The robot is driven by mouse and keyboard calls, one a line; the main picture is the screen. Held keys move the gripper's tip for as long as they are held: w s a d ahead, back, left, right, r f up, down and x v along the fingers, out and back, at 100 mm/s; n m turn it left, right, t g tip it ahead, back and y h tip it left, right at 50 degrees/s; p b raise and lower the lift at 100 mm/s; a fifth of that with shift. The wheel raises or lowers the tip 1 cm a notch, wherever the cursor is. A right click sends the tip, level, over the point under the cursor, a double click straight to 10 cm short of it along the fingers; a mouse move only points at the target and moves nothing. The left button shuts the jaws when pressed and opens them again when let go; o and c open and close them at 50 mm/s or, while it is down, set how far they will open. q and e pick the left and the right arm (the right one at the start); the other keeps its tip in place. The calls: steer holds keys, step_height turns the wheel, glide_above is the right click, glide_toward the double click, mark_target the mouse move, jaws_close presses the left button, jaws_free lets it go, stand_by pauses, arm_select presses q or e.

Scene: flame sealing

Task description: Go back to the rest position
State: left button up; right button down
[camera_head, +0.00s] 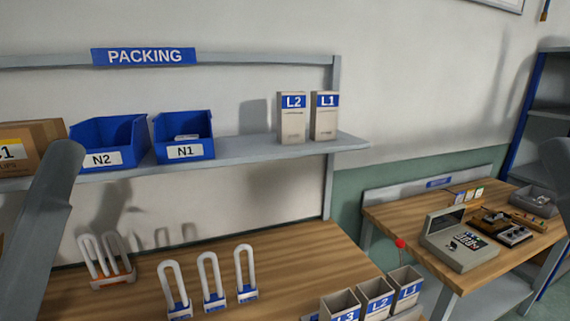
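A grey link of my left arm (45,215) comes in along the left edge. Its gripper is outside the picture. A small grey piece at the right edge (554,170) looks like part of my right arm, and no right gripper shows. I cannot see whether either gripper is open, shut or holding anything.
A wooden bench (300,262) carries several white U-shaped loops. Open bins L3 (341,304), L2 (375,294) and L1 (405,285) stand at its front right. The shelf above (250,151) holds blue bins N2 (108,142) and N1 (183,136), and boxes L2 (292,118) and L1 (325,116). A side table (385,213) carries a grey device (460,241).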

arm_select(q)
step_height(320, 180, up, 35)
steer(key=p, duration=3.2)
arm_select(e)
step_height(320, 180, up, 35)
arm_select(q)
step_height(320, 180, down, 26)
steer(key=b, duration=2.6)
arm_select(e)
step_height(320, 180, down, 26)
steer(key=shift+y, duration=0.3)
steer(key=shift+w, duration=0.15)
